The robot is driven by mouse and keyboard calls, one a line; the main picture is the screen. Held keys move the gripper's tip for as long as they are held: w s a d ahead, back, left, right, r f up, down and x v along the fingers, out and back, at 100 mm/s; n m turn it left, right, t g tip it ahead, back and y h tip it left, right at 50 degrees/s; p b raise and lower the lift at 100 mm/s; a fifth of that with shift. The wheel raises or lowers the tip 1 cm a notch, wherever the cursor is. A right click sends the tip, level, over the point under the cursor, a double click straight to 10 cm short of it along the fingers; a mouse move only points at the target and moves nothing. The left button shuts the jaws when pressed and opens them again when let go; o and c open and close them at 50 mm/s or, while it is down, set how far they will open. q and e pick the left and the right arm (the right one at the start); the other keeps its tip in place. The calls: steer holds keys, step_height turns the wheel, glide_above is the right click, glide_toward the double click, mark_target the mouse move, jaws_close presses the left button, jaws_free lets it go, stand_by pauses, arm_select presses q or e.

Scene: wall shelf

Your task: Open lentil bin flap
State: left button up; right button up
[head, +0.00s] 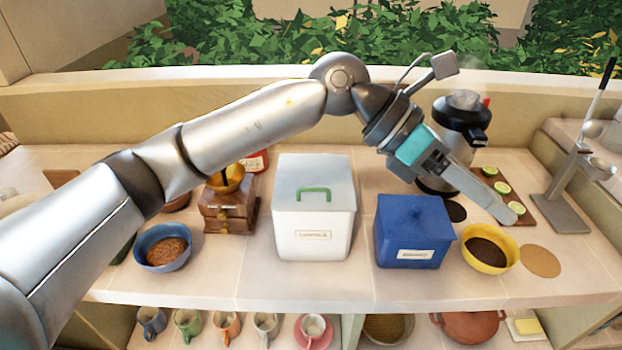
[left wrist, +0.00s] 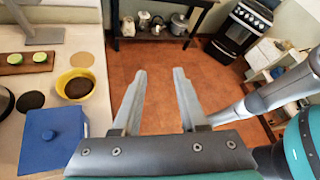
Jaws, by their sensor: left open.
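A white bin (head: 312,225) stands in the middle of the shelf, its pale lid (head: 320,172) closed, with a green handle (head: 314,191) on it. The small print on its front label is hard to read surely. A blue bin (head: 412,235) with a closed blue lid and a blurred label stands to its right; it also shows in the left wrist view (left wrist: 50,140). My left gripper (head: 508,214) is open and empty, to the right of both bins and near the yellow bowl. In the left wrist view its fingers (left wrist: 160,73) point out over the floor. My right gripper is not seen.
A yellow bowl (head: 490,262) of dark grounds, a board with lime slices (head: 502,187), a kettle-like pot (head: 462,125) and a metal stand (head: 562,210) are at the right. A wooden grinder (head: 228,213) and blue bowl (head: 150,232) are left.

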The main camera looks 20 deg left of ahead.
arm_select(q)
steer(key=w+a+f+t+y, duration=0.2)
steer(key=w+a+f+y, duration=0.1)
steer(key=w+a+y, duration=0.4)
steer(key=t+y, duration=0.2)
steer(key=y, duration=0.4)
glide_toward(310, 188)
steer(key=f, duration=0.2)
steer(key=w+f+p, duration=0.1)
steer(key=f, duration=0.4)
steer(key=shift+w+a+f, duration=0.2)
steer(key=shift+w+f, duration=0.05)
jaws_close()
